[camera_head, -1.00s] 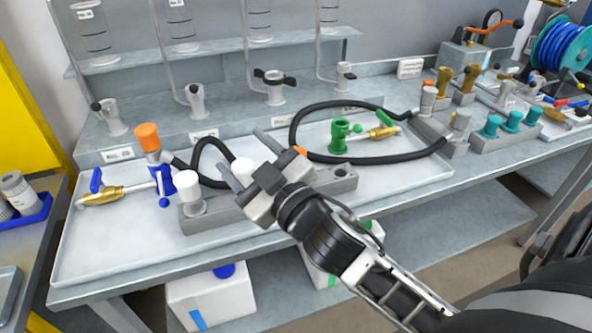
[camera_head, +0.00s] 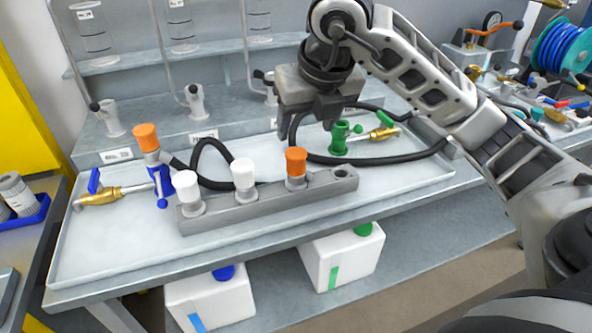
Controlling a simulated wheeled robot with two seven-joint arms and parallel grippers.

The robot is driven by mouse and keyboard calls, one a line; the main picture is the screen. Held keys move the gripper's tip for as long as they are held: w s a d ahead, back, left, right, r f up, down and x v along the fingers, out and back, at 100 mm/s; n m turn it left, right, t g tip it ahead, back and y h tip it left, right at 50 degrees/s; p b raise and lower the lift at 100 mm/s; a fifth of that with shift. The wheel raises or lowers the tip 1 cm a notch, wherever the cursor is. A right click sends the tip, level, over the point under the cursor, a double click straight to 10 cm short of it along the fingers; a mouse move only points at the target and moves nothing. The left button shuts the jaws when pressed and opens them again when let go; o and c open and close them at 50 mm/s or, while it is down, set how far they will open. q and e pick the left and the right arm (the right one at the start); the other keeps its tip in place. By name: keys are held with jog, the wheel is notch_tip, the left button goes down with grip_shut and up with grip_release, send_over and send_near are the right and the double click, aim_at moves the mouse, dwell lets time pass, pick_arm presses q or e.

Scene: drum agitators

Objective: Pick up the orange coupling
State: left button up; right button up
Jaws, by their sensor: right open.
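One orange coupling (camera_head: 296,165) stands upright in a grey rack (camera_head: 240,210) on the white tray, to the right of two white couplings (camera_head: 243,176) (camera_head: 187,187). Another orange coupling (camera_head: 145,137) sits on top of a blue valve fitting (camera_head: 161,180) at the left. My right gripper (camera_head: 301,125) is open, with its fingers pointing down. In the picture it is just above the orange coupling in the rack and apart from it, and its fingers look empty. My left gripper is not in view.
Black hoses (camera_head: 385,160) loop over the tray behind the rack. The rack's right end has an empty hole. White canisters (camera_head: 342,255) stand below the bench.

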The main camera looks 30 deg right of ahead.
aim_at(300, 157)
jog(key=x, duration=1)
jog(key=shift+d, duration=0.3)
jog(key=shift+p+x, duration=0.65)
jog(key=shift+x, duration=2.15)
jog(key=c, duration=1.2)
jog(key=shift+r, duration=0.1)
